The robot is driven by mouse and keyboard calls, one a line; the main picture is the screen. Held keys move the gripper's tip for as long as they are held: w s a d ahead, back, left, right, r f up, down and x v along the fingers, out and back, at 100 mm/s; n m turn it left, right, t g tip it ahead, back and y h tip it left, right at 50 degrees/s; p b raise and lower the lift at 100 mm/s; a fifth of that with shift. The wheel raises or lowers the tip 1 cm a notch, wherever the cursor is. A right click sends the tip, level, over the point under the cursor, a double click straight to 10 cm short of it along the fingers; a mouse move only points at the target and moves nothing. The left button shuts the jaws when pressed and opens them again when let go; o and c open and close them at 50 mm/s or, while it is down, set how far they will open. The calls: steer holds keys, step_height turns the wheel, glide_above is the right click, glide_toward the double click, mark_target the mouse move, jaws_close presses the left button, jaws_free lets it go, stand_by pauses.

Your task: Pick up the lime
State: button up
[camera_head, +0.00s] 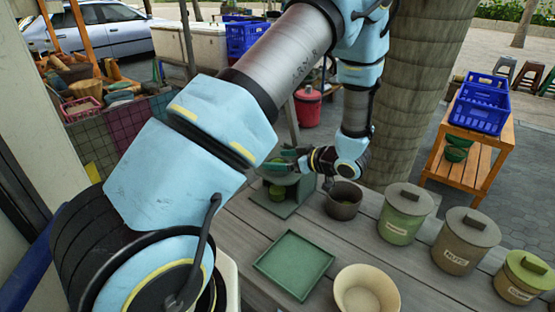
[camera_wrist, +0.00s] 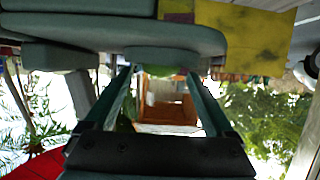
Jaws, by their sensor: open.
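In the wrist view, which looks upside down, a bright green rounded thing, likely the lime (camera_wrist: 168,71), shows against a grey-green round pan (camera_wrist: 165,57). It is seen only in part, between my fingers. My gripper (camera_wrist: 155,85) is open, with one finger on each side of it; contact cannot be made out. In the head view my gripper (camera_head: 288,163) is at the top of a small green stand (camera_head: 290,207) on the table. I cannot pick out the lime clearly there, as the gripper and arm cover that spot.
A brown clay mortar (camera_head: 343,203) stands just right of the stand. A square green tray (camera_head: 294,264) and a cream bowl (camera_head: 367,292) are nearer. Lidded canisters (camera_head: 405,213) line the right side. A tree trunk (camera_head: 405,100) rises behind the table.

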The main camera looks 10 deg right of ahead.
steer(key=shift+c, duration=0.2)
jaws_close()
stand_by(0.5)
